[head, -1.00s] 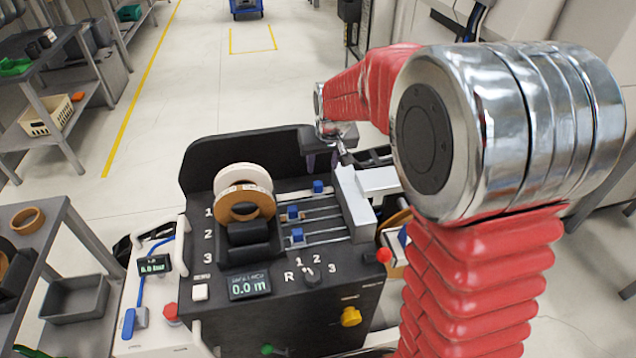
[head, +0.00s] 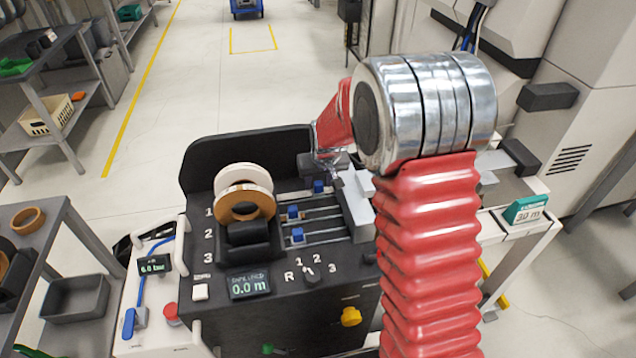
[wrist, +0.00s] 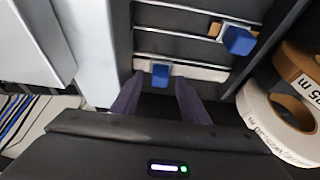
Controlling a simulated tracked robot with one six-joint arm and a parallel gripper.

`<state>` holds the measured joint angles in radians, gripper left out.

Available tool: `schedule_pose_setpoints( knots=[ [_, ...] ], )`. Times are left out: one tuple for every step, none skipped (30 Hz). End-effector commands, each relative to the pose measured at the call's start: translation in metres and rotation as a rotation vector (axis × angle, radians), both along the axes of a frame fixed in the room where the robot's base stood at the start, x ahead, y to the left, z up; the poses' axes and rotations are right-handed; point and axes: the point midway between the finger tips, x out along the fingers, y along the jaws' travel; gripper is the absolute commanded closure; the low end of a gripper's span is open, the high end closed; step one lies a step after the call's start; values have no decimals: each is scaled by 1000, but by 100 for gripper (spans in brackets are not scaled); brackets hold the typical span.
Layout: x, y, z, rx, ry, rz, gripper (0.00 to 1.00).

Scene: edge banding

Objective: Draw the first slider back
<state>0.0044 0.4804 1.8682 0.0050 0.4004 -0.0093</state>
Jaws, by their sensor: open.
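The first slider is the blue knob (head: 318,186) on the row farthest back of the black banding machine (head: 330,320), near the printed 1. The second knob (head: 293,212) and third knob (head: 297,235) sit farther left on their rails. My gripper (head: 337,178) hangs over the back right of the slider rails, close to the first knob and partly hard to make out. In the wrist view, my gripper (wrist: 160,88) is open, and the first knob (wrist: 160,74) shows between its dark fingertips. I cannot tell whether they touch it. Another blue knob (wrist: 238,40) is farther right.
White and brown tape rolls (head: 245,190) stand left of the rails; they also show in the wrist view (wrist: 285,125). A light metal block (head: 357,210) borders the rails on the right. The machine's black back wall (head: 240,150) rises behind.

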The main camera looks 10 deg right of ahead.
Motion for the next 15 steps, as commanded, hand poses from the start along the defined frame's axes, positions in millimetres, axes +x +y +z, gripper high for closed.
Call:
schedule_pose_setpoints(
  knots=[
    [2,0,-4,0,0,0,59],
    [2,0,-5,0,0,0,59],
    [3,0,-7,0,1,0,59],
    [3,0,-8,0,1,0,59],
    [4,0,-9,0,1,0,59],
    [4,0,-9,0,0,0,59],
    [4,0,-9,0,0,0,59],
    [4,0,-10,0,0,0,59],
    [4,0,-9,0,0,0,59],
    [4,0,-9,0,0,0,59],
    [4,0,-9,0,0,-1,59],
    [4,0,-9,0,0,-1,59],
    [4,0,-9,0,0,-1,59],
    [4,0,-9,0,0,-1,60],
    [4,0,-9,0,0,-1,63]
  ],
)
